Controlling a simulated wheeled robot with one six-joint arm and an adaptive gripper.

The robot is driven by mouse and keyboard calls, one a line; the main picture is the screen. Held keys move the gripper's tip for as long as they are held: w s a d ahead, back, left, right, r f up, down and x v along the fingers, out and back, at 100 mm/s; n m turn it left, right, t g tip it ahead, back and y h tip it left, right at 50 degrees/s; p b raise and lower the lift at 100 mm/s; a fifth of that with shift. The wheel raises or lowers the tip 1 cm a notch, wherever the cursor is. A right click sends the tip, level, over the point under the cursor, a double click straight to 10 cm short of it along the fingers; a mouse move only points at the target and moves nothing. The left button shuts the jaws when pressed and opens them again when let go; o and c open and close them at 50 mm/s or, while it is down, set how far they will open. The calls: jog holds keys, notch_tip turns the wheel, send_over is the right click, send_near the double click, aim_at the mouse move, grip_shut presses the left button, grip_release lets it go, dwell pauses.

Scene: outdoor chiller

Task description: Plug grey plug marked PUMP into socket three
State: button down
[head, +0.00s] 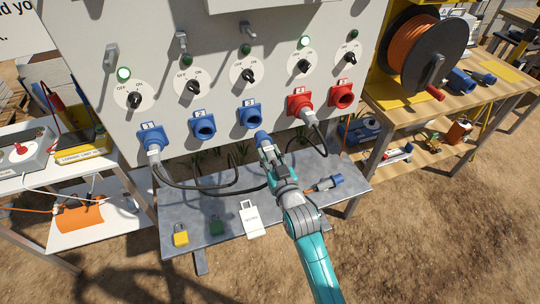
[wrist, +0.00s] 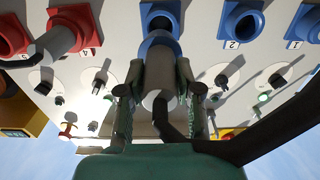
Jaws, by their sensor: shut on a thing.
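My gripper (head: 268,153) is shut on a grey plug with a blue front ring (head: 262,137), just below and in front of socket three (head: 249,113), a blue socket labelled 3. In the wrist view, which looks upside down, the fingers (wrist: 158,95) grip the plug's grey body (wrist: 160,78) from both sides. Its blue ring (wrist: 158,45) lines up with the mouth of socket three (wrist: 160,13). The ring is at or very near the mouth; I cannot tell whether it has entered. A dark cable trails from the plug. No PUMP marking is readable.
Socket one (head: 150,130) holds a plug; blue socket two (head: 203,125) is empty. Red socket four (head: 299,103) holds a plug; red socket five (head: 342,95) is empty.

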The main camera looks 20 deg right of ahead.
aim_at(261, 136)
jog(key=shift+w, duration=2.6)
jog(key=shift+w, duration=1.35)
jog(key=shift+w, duration=0.9)
jog(key=shift+c, duration=1.2)
grip_release()
jog(key=shift+s, duration=3.55)
jog(key=s, duration=1.2)
